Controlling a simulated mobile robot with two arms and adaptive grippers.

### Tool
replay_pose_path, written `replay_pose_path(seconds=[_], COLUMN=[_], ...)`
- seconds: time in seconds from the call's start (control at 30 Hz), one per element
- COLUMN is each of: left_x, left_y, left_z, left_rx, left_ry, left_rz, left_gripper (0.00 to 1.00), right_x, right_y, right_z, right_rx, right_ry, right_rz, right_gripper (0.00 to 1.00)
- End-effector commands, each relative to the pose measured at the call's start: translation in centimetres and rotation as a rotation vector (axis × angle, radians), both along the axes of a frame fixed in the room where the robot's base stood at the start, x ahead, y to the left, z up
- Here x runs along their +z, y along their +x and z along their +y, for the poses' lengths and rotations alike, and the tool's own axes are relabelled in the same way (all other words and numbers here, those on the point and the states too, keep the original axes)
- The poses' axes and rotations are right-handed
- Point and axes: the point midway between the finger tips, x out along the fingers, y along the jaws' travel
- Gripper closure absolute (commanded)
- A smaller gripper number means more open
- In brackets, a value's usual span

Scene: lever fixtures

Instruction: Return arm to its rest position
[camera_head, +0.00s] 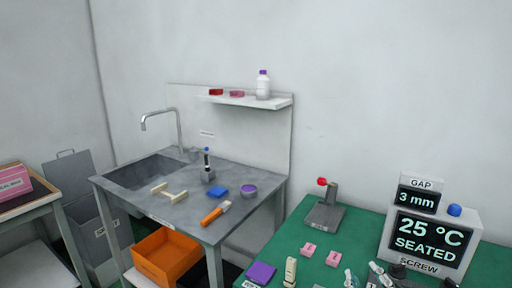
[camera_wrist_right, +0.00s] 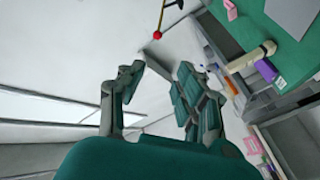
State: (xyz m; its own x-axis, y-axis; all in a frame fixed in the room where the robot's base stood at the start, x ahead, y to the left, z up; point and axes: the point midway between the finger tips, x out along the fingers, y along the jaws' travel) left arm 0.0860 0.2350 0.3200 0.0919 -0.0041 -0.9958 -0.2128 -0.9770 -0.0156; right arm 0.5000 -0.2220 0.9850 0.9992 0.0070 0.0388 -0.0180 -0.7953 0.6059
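My right gripper (camera_wrist_right: 161,70) is open and empty in the right wrist view, its two teal and dark grey fingers well apart. In the head view, parts of it (camera_head: 367,277) show low at the bottom edge, over the green table. A lever with a red knob (camera_head: 322,182) stands on a grey base (camera_head: 325,216) at the back left of that table. In the right wrist view the red knob (camera_wrist_right: 157,35) appears beyond the fingertips, on a thin yellowish rod, apart from the gripper. My left gripper is not in view.
The green table (camera_head: 370,228) holds pink blocks (camera_head: 333,258), a purple block (camera_head: 261,272), a cream piece (camera_head: 290,270) and a display box (camera_head: 430,240) reading 3 mm, 25 °C, SEATED. A sink bench (camera_head: 190,212) with small tools and an orange bin (camera_head: 165,258) stand left.

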Motion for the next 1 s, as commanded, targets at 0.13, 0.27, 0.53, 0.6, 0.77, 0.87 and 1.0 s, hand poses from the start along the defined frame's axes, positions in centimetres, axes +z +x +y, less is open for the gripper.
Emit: replay_pose_path(seconds=[0.13, 0.27, 0.53, 0.6, 0.77, 0.87, 1.0], left_x=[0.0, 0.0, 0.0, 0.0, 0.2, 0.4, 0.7], left_y=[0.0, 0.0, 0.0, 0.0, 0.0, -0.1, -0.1], left_z=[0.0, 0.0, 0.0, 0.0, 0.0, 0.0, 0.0], left_rx=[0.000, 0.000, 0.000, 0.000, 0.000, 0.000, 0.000], left_ry=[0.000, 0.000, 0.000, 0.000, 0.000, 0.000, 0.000], left_rz=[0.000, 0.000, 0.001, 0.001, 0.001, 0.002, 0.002], left_gripper=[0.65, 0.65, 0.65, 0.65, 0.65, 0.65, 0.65], right_x=[-10.2, -16.4, -22.8, -23.7, -27.5, -30.5, -35.4], right_y=[-4.6, -9.8, -19.5, -21.9, -22.5, -21.9, -21.7], right_z=[-1.8, -1.6, 0.5, 1.3, 1.8, 1.9, 2.0], right_rx=[-0.155, -0.229, -0.284, -0.287, -0.291, -0.293, -0.297], right_ry=[0.188, 0.287, 0.401, 0.425, 0.430, 0.427, 0.421], right_rz=[0.411, 0.703, 1.131, 1.228, 1.304, 1.315, 1.335], right_gripper=[0.65, 0.65, 0.65, 0.65, 0.65, 0.65, 0.65])
